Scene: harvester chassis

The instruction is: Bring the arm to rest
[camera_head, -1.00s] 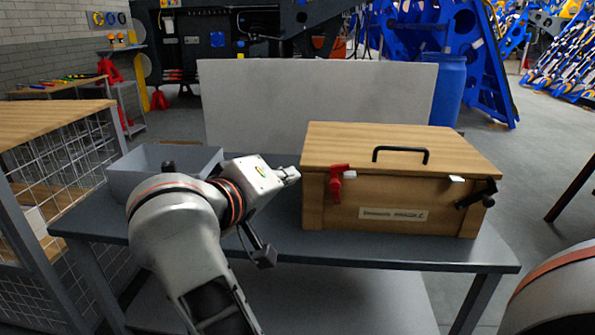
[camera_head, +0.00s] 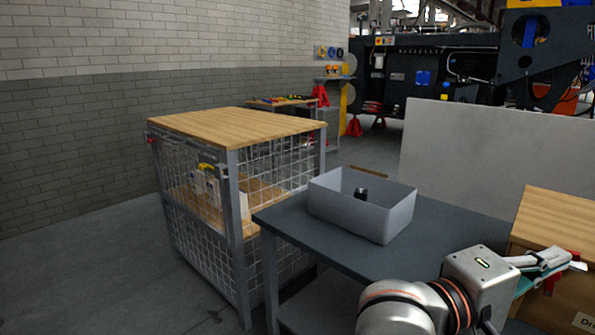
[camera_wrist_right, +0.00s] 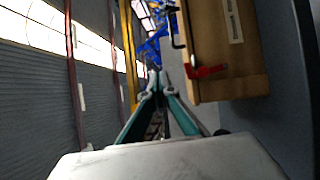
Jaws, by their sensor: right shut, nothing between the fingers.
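My right gripper (camera_head: 568,262) is at the lower right of the head view, pointing right, its fingers closed together. In the right wrist view, the same gripper (camera_wrist_right: 157,82) shows its two teal-edged fingers meeting at the tips with nothing between them. The gripper overlaps the wooden box (camera_head: 552,218) in the head view; I cannot tell the gap. In the wrist view, the box (camera_wrist_right: 225,50) with its red latch (camera_wrist_right: 206,71) lies to the right of the fingers. My left gripper is not in view.
A grey bin (camera_head: 336,214) with a small black object (camera_head: 361,193) inside stands on the dark table (camera_head: 300,232). A wire-mesh cage with a wooden top (camera_head: 235,124) stands to the left. A pale panel (camera_head: 490,150) rises behind the table. Floor at the far left is clear.

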